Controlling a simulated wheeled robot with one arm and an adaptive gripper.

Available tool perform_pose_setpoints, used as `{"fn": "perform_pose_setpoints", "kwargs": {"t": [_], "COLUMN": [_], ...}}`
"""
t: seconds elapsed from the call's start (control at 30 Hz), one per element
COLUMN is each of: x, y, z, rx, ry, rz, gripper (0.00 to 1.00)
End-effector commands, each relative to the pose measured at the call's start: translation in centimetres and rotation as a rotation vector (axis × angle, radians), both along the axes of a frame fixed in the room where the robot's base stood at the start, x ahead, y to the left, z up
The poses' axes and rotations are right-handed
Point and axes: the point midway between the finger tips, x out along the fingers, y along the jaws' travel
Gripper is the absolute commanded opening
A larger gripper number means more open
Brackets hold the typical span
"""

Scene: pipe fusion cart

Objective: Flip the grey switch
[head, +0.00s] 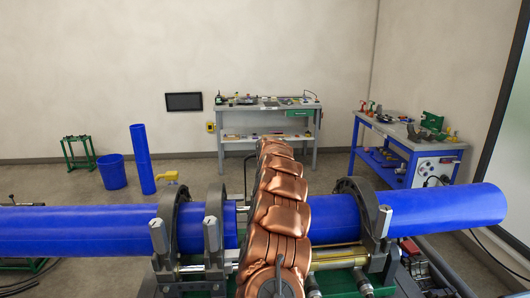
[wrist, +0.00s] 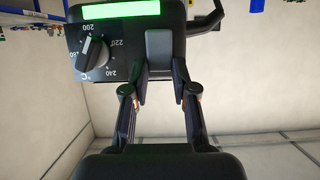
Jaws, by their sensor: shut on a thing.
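In the wrist view, a black control box (wrist: 122,45) has a lit green display (wrist: 119,7) and a dial (wrist: 93,54) with temperature marks, which appear upside down. The grey switch (wrist: 160,44) is a plain grey block on the box's face, right of the dial. My gripper (wrist: 159,62) has one fingertip on each side of the switch, shut on its near end. The exact contact is hard to see against the dark fingers. Neither the gripper nor the switch can be made out in the head view.
In the head view, a long blue pipe (head: 75,231) lies left in dark clamps (head: 187,220), with another blue pipe (head: 440,209) at right. A grey workbench (head: 268,106) and a blue-framed workbench (head: 408,141) stand behind. A blue bin (head: 111,172) stands on open floor at left.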

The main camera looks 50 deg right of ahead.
Motion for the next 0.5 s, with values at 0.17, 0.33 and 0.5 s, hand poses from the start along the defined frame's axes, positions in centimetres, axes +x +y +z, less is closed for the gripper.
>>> {"fn": "perform_pose_setpoints", "kwargs": {"t": [0.17,0.33,0.5], "x": [-0.01,-0.04,-0.1], "y": [0.01,0.06,0.15], "z": [-0.23,-0.52,-0.77], "rx": [-0.008,-0.027,-0.049], "ry": [-0.009,-0.032,-0.059], "rz": [0.0,0.001,0.001], "gripper": [0.0,0.0,0.0]}}
